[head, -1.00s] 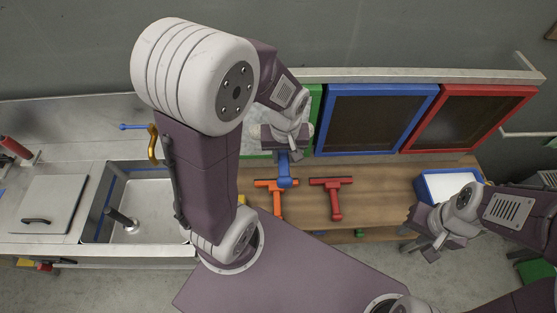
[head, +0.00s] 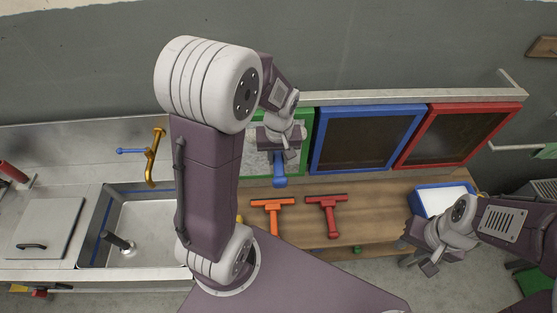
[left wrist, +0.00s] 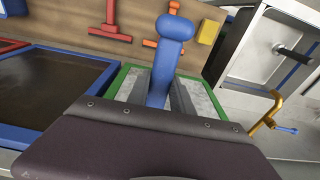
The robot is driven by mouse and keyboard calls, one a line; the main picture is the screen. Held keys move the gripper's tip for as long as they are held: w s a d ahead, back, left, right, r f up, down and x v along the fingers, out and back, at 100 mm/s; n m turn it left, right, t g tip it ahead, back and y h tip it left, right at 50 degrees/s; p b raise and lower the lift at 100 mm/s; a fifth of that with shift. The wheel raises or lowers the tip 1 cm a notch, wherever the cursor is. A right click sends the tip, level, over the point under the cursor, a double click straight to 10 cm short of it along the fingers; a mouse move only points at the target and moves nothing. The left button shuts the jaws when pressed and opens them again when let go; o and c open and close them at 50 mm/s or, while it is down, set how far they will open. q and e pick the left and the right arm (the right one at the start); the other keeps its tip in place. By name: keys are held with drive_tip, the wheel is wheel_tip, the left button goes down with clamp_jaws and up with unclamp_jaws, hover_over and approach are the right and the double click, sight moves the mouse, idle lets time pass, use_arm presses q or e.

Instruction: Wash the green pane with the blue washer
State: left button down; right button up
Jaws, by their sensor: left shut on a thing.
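My left gripper (head: 279,157) is shut on the blue washer (head: 279,180), in front of the green-framed pane (head: 308,128). The washer's blue handle sticks out below the jaws. In the left wrist view the washer (left wrist: 173,38) rises between my two fingers (left wrist: 160,92). Its head is hidden, so I cannot tell whether it touches the glass. The green pane (left wrist: 117,84) has a pale, mottled surface, partly covered by my arm and gripper. My right gripper (head: 430,262) is at the lower right, away from the pane; its jaws are unclear.
Blue-framed (head: 370,138) and red-framed (head: 460,135) dark panes stand to the right. An orange squeegee (head: 272,204) and a red squeegee (head: 327,203) lie on the wooden bench (head: 372,205). A blue tray (head: 420,200) is further right. A sink (head: 150,220) with a brass tap (head: 153,155) is at left.

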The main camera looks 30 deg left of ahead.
use_arm(q)
drive_tip(key=shift+s, duration=0.1)
drive_tip(key=shift+w+a+r+p, duration=0.1)
drive_tip(key=shift+w+a+p, duration=0.25)
drive_tip(key=shift+w, duration=0.35)
idle(0.8)
wheel_tip(320, 180, down, 28)
drive_tip(key=b, duration=2.2)
drive_tip(key=shift+r, duration=0.15)
idle(1.0)
drive_tip(key=s+d+b, duration=0.2)
drive_tip(key=s+d, duration=0.1)
drive_tip(key=s, duration=0.3)
drive_tip(key=shift+d, duration=0.3)
idle(1.0)
